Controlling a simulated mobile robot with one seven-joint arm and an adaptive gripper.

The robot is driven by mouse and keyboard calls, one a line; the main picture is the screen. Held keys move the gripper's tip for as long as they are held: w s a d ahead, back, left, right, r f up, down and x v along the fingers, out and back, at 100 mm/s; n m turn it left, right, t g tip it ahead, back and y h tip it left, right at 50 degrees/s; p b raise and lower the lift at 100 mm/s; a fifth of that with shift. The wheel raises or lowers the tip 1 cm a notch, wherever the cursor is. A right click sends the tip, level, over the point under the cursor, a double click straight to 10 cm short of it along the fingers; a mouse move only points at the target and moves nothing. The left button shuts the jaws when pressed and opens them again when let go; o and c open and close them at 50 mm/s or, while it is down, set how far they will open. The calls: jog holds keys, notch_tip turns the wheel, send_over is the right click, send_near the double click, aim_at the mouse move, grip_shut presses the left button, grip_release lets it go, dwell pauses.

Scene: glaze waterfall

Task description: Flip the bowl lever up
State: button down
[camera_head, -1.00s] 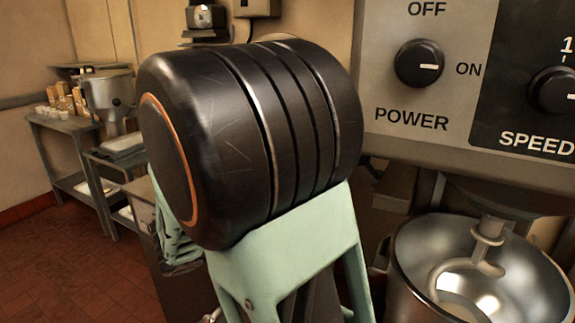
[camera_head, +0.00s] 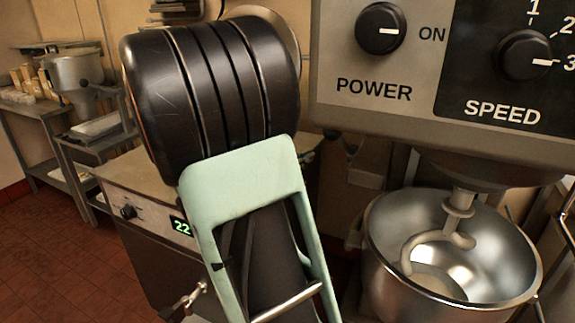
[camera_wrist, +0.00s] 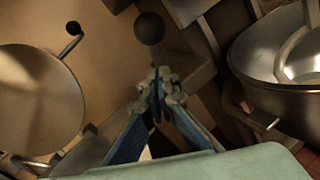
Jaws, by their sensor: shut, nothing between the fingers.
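The steel mixer bowl (camera_head: 385,250) sits under the mixer head, with the hook hanging into it. In the wrist view the bowl (camera_wrist: 270,92) is at the right. A dark round knob (camera_wrist: 149,27) stands ahead of my gripper in the wrist view; it may be the bowl lever's end, but its rod is hard to make out. My gripper (camera_wrist: 158,88) is shut and empty, pointing towards the knob and apart from it in the picture. The gripper's fingers do not show in the head view, where my arm fills the middle.
The mixer's control panel (camera_head: 420,100) with power and speed dials is at the upper right. A counter unit with a green display (camera_head: 181,227) stands behind my arm. A round pan-like part (camera_wrist: 38,100) with a black-tipped handle is at left in the wrist view. Shelving stands far left.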

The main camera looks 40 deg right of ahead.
jog(key=shift+s+d+r+p, duration=0.15)
jog(key=shift+d+r, duration=0.5)
jog(key=shift+d, duration=0.2)
jog(key=shift+s+d+r+p, duration=0.1)
jog(key=shift+d+r+p, duration=0.05)
jog(key=shift+d+r, duration=0.6)
jog(key=shift+d, duration=0.1)
jog(key=w+d+r+p, duration=0.4)
jog(key=d+r+p, duration=0.3)
jog(key=d+r, duration=0.1)
jog(key=w+d+r+y+p, duration=0.1)
jog(key=w+d+r+p, duration=0.3)
jog(key=d+r+p, duration=0.4)
notch_tip(320, 180, up, 2)
jog(key=shift+w+d, duration=0.3)
jog(key=shift+d, duration=0.05)
